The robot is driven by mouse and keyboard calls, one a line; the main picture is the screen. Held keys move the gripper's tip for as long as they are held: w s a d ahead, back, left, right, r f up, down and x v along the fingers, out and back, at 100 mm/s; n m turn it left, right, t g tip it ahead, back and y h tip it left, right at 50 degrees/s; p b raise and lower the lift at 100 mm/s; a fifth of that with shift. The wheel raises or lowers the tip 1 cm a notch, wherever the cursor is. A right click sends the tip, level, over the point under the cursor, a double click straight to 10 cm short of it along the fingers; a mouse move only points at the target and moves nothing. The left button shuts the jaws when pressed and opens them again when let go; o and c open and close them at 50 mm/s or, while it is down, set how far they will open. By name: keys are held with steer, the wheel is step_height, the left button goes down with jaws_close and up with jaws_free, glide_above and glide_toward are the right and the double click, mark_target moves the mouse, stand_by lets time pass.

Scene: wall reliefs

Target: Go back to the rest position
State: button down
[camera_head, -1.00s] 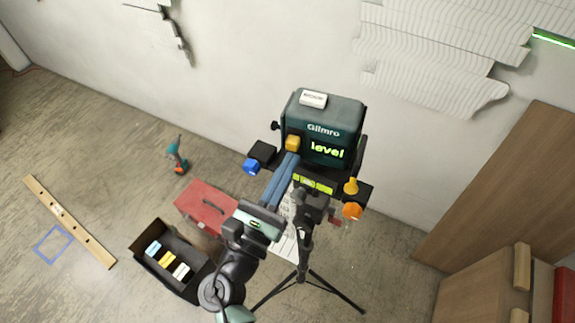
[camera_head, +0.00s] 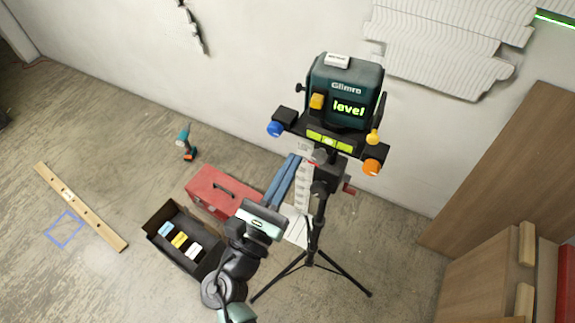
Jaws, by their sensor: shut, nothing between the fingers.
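My gripper (camera_head: 283,180) reaches up from the bottom middle, its two blue fingers close together with nothing between them. The fingertips are apart from the level device in the picture, below and left of it. The dark green Gilmro level device (camera_head: 345,92) sits on top of a black tripod (camera_head: 314,225). Its display reads "level" in green.
A red toolbox (camera_head: 222,192) and an open black box (camera_head: 160,222) with several coloured items stand left of my arm. A teal drill (camera_head: 185,142), a wooden level (camera_head: 80,206) and a blue floor square (camera_head: 65,229) lie farther left. Wooden boards (camera_head: 510,165) lean at the right.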

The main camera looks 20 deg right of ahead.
steer(key=w+a+r+m+t+y+b, duration=0.1)
steer(key=w+a+r+m+t+y, duration=0.15)
steer(key=r+m, duration=0.45)
steer(key=w+a+r+m+t+y, duration=0.1)
steer(key=w+r+m+y, duration=0.15)
steer(key=r+m, duration=0.5)
steer(key=w+a+r+m+t+y+b, duration=0.1)
steer(key=w+a+r+m+t+y, duration=0.15)
steer(key=r+m, duration=0.45)
steer(key=s+a+r+m+t+y, duration=0.1)
steer(key=s+a+r+t+y, duration=0.2)
steer(key=r, duration=0.5)
steer(key=s+a+r+m+t+y, duration=0.1)
steer(key=s+a+r+t+y, duration=0.1)
steer(key=s+r, duration=0.3)
steer(key=s+a+r+m+t+y+b, duration=0.1)
steer(key=s+a+r+m+t+y, duration=0.1)
steer(key=r, duration=1)
steer(key=shift+s+a+t+y, duration=0.8)
steer(key=shift+s+a+y, duration=0.2)
steer(key=shift+s, duration=0.25)
